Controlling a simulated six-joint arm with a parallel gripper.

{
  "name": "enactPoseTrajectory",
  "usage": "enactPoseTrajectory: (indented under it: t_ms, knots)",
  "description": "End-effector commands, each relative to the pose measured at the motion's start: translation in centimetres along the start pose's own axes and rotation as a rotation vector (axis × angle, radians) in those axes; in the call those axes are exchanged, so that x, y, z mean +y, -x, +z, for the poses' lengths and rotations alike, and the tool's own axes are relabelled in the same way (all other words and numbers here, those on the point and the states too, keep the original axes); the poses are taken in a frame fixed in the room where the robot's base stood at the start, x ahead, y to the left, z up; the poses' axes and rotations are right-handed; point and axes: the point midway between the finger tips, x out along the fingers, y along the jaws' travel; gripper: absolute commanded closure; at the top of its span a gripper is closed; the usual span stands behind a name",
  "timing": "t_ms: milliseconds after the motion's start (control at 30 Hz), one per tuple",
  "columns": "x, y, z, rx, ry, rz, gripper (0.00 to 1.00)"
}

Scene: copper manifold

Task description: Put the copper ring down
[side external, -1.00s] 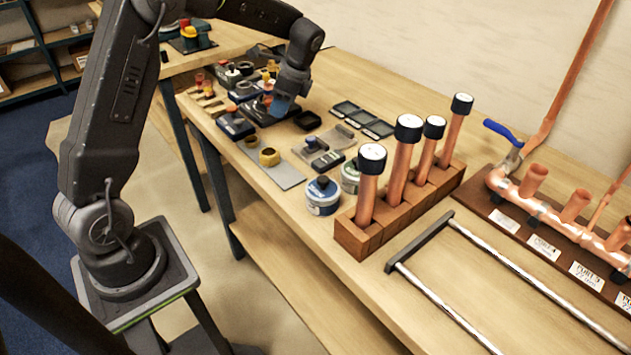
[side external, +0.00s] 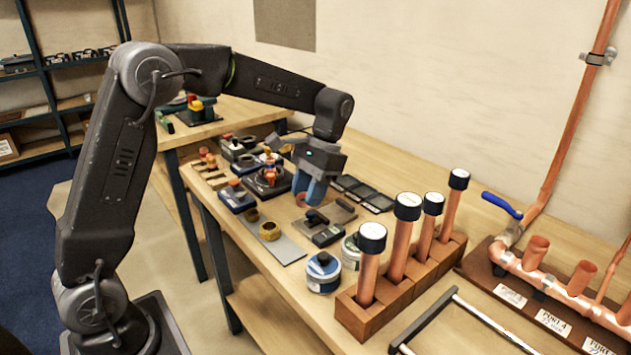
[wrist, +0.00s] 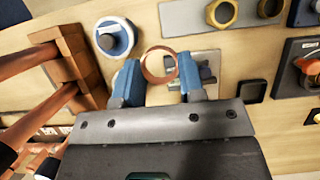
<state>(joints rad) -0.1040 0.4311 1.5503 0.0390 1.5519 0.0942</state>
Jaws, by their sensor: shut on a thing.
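The copper ring (wrist: 145,66) is a thin round band held between the two blue fingertips of my gripper (wrist: 160,72) in the wrist view. The jaws are shut on its opposite sides, and I see the bench through its open middle. In the side view my gripper (side external: 314,188) hangs over the middle of the bench, fingers pointing down. The ring (side external: 302,201) shows there as a small copper patch by the fingertips. The gap between ring and bench top is hard to judge.
A wooden block (side external: 402,300) holding several copper tubes with dark, white-topped caps stands to the right. A grey strip (side external: 284,250) carries brass rings. The copper manifold (side external: 560,292) lies far right. Flat dark trays (side external: 362,193) lie behind my gripper.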

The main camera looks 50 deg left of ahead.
Motion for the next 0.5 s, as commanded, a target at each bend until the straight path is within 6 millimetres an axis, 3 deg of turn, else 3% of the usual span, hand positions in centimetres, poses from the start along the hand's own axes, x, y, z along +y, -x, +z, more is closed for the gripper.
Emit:
enactPoseTrajectory:
  t_ms: [100, 367, 500]
  knots:
    - [0.0, 2.5, 1.0, 0.005, 0.000, -0.001, 0.85]
    - [-2.8, 2.6, -1.2, -0.002, 0.312, 0.130, 0.85]
    - [-5.2, 2.9, -2.6, -0.003, 0.558, 0.233, 0.85]
